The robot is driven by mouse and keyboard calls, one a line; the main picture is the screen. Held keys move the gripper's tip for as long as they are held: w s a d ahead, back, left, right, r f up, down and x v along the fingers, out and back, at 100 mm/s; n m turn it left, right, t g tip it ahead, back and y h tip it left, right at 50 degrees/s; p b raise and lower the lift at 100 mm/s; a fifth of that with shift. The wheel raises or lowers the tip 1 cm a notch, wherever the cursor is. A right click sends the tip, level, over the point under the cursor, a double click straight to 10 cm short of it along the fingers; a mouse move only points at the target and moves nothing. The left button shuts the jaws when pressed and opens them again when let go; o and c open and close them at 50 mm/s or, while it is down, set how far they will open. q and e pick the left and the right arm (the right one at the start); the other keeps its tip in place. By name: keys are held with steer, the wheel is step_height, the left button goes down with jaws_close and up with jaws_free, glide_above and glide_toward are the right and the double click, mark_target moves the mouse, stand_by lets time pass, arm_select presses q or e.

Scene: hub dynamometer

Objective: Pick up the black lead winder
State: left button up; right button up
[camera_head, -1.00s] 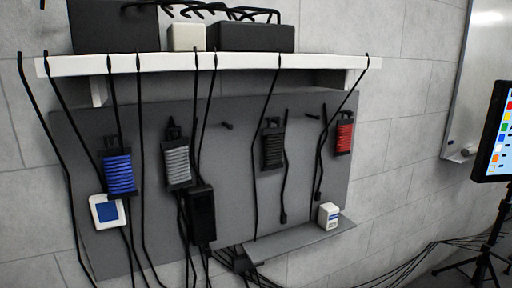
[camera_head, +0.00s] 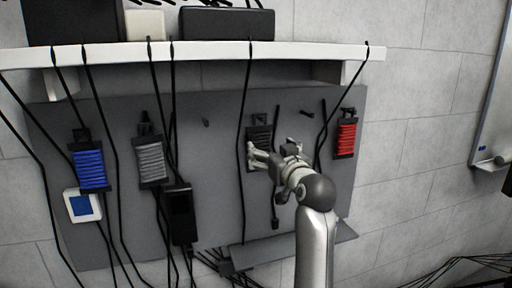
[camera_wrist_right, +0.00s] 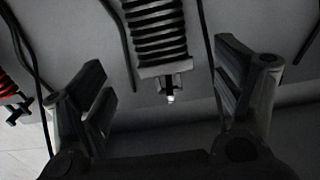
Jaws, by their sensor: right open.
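The black lead winder (camera_head: 259,139) hangs on the grey board, its lower part hidden behind my right gripper in the head view. My right gripper (camera_head: 268,155) is open in front of the winder in the head view. In the wrist view the right gripper (camera_wrist_right: 165,95) has its fingers spread wide, with nothing between the pads. My left gripper is not in view.
Blue (camera_head: 90,168), grey (camera_head: 152,161) and red (camera_head: 345,138) winders hang on the same board (camera_head: 215,165). Black cables hang from the white shelf (camera_head: 215,51), some close beside the black winder. A black box (camera_head: 181,213) hangs at lower left. A small ledge (camera_head: 280,247) lies below.

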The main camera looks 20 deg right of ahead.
mark_target(261, 141)
steer(key=shift+w+a+r, duration=0.1)
steer(key=shift+w+a, duration=0.1)
steer(key=shift+w, duration=1.05)
steer(key=shift+w+d+p, duration=0.1)
steer(key=shift+w+p, duration=0.25)
steer(key=shift+w+d, duration=0.15)
steer(key=shift+w, duration=0.15)
steer(key=shift+w+p, duration=0.35)
steer(key=shift+p, duration=0.1)
steer(key=w, duration=0.1)
steer(key=w+p, duration=0.1)
steer(key=w, duration=0.1)
steer(key=shift+a+r+p, duration=0.1)
steer(key=shift+a+p, duration=0.15)
steer(key=shift+p, duration=0.1)
steer(key=shift+w+d, duration=0.1)
steer(key=shift+w, duration=0.5)
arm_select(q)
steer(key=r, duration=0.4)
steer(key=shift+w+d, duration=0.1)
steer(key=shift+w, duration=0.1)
